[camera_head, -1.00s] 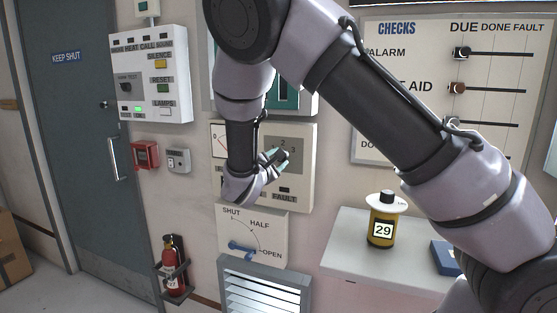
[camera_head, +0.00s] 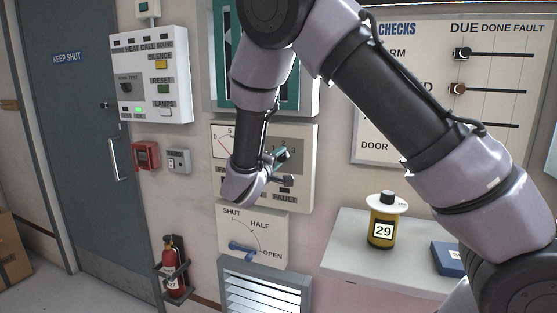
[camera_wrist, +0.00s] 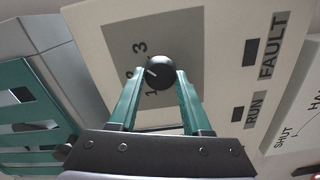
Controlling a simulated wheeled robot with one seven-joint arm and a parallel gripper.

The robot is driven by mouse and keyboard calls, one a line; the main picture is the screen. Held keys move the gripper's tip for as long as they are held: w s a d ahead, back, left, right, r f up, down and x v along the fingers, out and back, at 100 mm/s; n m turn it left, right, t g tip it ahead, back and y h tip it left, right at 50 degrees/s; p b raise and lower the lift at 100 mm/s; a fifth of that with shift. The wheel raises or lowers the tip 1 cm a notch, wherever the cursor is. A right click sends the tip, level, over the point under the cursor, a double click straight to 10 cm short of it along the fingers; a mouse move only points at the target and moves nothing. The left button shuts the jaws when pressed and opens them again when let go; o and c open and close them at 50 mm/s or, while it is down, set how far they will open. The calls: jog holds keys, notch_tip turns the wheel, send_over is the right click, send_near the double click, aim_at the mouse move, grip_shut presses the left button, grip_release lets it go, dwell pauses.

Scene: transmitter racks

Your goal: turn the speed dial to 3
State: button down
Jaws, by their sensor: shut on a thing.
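The speed dial (camera_wrist: 161,72) is a round black knob with a short white pointer mark. It sits on a grey plate (camera_wrist: 181,32) printed 1, 2 and 3, on the beige panel (camera_head: 302,198). In the wrist view the mark points left, toward the 2, which a finger partly hides; the 3 (camera_wrist: 139,47) is clear above it. My gripper (camera_wrist: 160,76) is shut on the dial, one green finger on each side. In the head view my gripper (camera_head: 281,157) is at the grey plate and covers the knob.
A meter (camera_head: 220,141) is left of the dial. FAULT and RUN labels are below it. Under the panel is a SHUT-HALF-OPEN plate with a blue lever (camera_head: 241,248). A shelf (camera_head: 340,258) at the right holds a yellow canister (camera_head: 383,222) and a blue box.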

jog(key=shift+m, duration=1.6)
jog(key=shift+c, duration=1.8)
grip_release()
jog(key=v, duration=1)
jog(key=shift+s, duration=0.4)
jog(key=shift+a, duration=0.1)
